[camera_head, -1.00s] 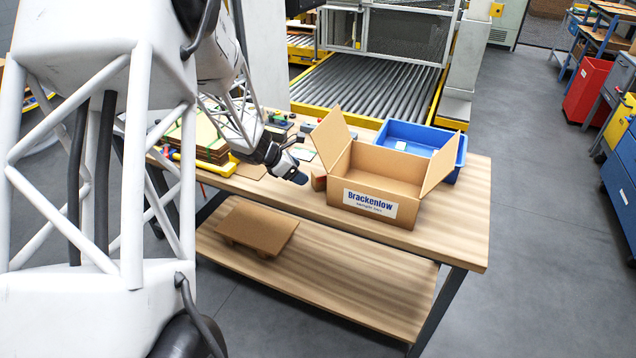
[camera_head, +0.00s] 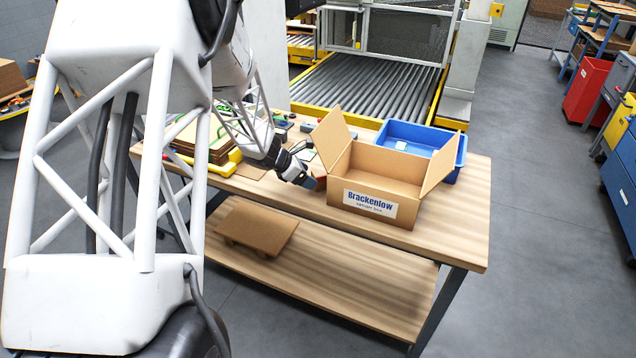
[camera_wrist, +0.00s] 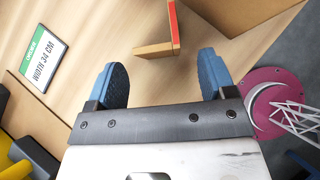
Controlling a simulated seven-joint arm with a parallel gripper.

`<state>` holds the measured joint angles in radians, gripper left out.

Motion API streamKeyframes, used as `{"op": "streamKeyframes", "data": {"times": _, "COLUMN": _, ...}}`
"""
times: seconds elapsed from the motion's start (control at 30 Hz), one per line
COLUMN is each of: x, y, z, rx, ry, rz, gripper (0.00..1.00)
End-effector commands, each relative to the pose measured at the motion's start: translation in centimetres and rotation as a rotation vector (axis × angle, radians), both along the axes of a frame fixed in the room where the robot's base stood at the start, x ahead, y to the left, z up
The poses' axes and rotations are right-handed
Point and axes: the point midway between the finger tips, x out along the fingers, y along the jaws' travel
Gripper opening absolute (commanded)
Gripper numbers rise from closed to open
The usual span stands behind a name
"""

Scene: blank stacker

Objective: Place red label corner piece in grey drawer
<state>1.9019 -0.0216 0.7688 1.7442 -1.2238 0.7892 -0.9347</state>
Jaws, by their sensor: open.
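The corner piece (camera_wrist: 158,48) is a brown L-shaped piece with a red strip along one arm. It rests on the wooden table (camera_head: 455,225). My gripper (camera_wrist: 163,78) is open and empty, its two blue fingers pointing at the piece. In the wrist view the piece lies ahead of the gap between the fingertips, not clasped. In the head view my gripper (camera_head: 308,182) is low over the table, left of the cardboard box, and largely hides the piece.
The open Brackenlow cardboard box (camera_head: 371,204) stands right of my gripper, its flap close by. A blue tray (camera_head: 452,160) is behind it. Stacked boards (camera_head: 205,150) lie to the left. A "WIDTH 34 CM" card (camera_wrist: 42,58) lies on the table.

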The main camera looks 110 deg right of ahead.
Motion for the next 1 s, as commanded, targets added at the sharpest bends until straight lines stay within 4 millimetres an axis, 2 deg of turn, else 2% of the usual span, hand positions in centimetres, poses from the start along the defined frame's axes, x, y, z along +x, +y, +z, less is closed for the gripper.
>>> {"op": "streamKeyframes", "data": {"times": 0.2, "x": -1.9, "y": 0.0, "z": -1.8, "rx": 0.002, "ry": -0.001, "rz": -0.002, "gripper": 0.77}}
{"op": "streamKeyframes", "data": {"times": 0.4, "x": -2.9, "y": -0.1, "z": -2.7, "rx": 0.000, "ry": -0.001, "rz": -0.001, "gripper": 0.77}}
{"op": "streamKeyframes", "data": {"times": 0.97, "x": -2.9, "y": -0.1, "z": -2.8, "rx": 0.001, "ry": -0.001, "rz": -0.001, "gripper": 0.77}}
{"op": "streamKeyframes", "data": {"times": 1.0, "x": -2.9, "y": -0.1, "z": -2.8, "rx": 0.001, "ry": -0.001, "rz": -0.001, "gripper": 0.72}}
